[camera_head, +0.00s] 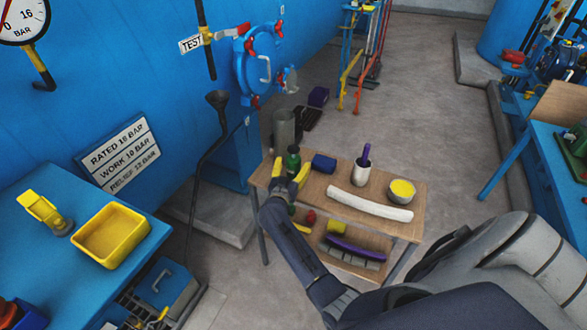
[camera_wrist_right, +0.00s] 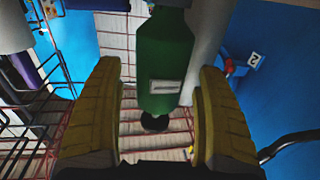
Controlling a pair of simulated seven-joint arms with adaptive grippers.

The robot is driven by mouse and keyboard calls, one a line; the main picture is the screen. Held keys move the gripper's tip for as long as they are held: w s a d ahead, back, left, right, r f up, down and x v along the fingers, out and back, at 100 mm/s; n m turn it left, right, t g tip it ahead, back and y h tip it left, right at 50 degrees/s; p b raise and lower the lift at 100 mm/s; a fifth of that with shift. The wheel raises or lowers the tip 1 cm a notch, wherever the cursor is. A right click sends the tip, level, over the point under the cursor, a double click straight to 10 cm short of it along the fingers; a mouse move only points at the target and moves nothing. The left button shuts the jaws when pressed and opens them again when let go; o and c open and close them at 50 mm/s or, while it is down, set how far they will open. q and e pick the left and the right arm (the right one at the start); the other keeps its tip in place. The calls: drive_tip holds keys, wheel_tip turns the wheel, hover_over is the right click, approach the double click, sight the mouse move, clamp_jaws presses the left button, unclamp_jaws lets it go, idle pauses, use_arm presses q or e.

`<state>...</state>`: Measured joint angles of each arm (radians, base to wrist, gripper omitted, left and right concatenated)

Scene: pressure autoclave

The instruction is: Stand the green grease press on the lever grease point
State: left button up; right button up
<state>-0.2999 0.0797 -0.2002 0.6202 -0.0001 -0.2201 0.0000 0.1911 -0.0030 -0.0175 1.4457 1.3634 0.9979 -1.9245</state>
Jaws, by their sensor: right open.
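The green grease press (camera_head: 293,157) is at the left end of the small wooden table, beside a grey cylinder. My right gripper (camera_head: 289,172) reaches it from the front, its yellow fingers open. In the right wrist view the green body of the press (camera_wrist_right: 165,65) shows ahead, between the lines of the two open fingers (camera_wrist_right: 157,115), with a clear gap on either side. It has a pale label and a dark round end. I cannot make out the lever grease point for sure. My left gripper is not in view.
The wooden table (camera_head: 372,189) also bears a blue block (camera_head: 324,163), a white curved bar (camera_head: 370,204), a white cup (camera_head: 361,172) with a purple handle and a yellow-filled bowl (camera_head: 401,191). The blue autoclave door (camera_head: 259,65) is behind. A yellow tray (camera_head: 110,235) stands on the left bench.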

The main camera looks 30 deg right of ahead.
drive_tip(key=shift+w+d, duration=0.3)
drive_tip(key=shift+d, duration=0.05)
drive_tip(key=shift+r, duration=0.1)
clamp_jaws()
idle(0.4)
